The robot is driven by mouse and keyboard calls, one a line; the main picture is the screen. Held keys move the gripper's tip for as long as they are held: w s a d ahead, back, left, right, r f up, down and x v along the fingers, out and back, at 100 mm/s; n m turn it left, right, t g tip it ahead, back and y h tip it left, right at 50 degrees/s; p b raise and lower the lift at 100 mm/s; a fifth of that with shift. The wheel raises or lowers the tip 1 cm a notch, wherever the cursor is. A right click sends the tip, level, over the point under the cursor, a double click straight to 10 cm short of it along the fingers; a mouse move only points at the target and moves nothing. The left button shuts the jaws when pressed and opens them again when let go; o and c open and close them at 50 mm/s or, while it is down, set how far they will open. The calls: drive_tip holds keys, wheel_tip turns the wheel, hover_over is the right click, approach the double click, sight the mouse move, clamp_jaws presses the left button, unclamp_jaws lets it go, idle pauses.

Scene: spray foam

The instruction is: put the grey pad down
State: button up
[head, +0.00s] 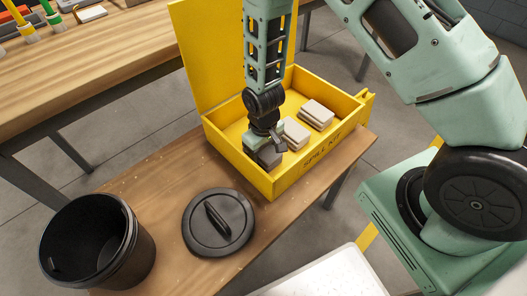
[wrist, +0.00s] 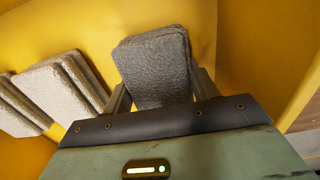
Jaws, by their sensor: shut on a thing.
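A grey pad (wrist: 155,68) is between the fingers of my gripper (wrist: 160,95) in the wrist view. My gripper is shut on it. In the head view the grey pad (head: 268,157) is at the left end of the inside of the open yellow spill kit box (head: 318,163), under my gripper (head: 265,145). I cannot tell whether the pad touches the box floor. Paler pads (head: 295,133) lie in the same box to the right of my gripper, and they show at the left of the wrist view (wrist: 65,85). The fingertips are mostly hidden in the head view.
The box stands on a wooden bench, its yellow lid (head: 205,50) raised at the back. A black bucket (head: 98,240), open at the top, and a round black lid (head: 218,222) with a handle are in front of it. A larger wooden table (head: 110,65) stands behind.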

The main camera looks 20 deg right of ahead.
drive_tip(key=shift+f, duration=0.1)
drive_tip(key=o, duration=0.9)
drive_tip(key=shift+o, duration=0.2)
wheel_tip(320, 180, up, 12)
drive_tip(key=p, duration=0.2)
drive_tip(key=s+a+r+n, duration=0.2)
drive_tip(key=s+a+r, duration=0.1)
drive_tip(key=s+r, duration=0.6)
drive_tip(key=s+a+r+n, duration=0.2)
drive_tip(key=s+a+r, duration=0.1)
drive_tip(key=s+r, duration=0.6)
drive_tip(key=shift+s+a+r+y, duration=0.15)
drive_tip(key=shift+s+r+y, duration=0.15)
drive_tip(key=shift+s, duration=0.55)
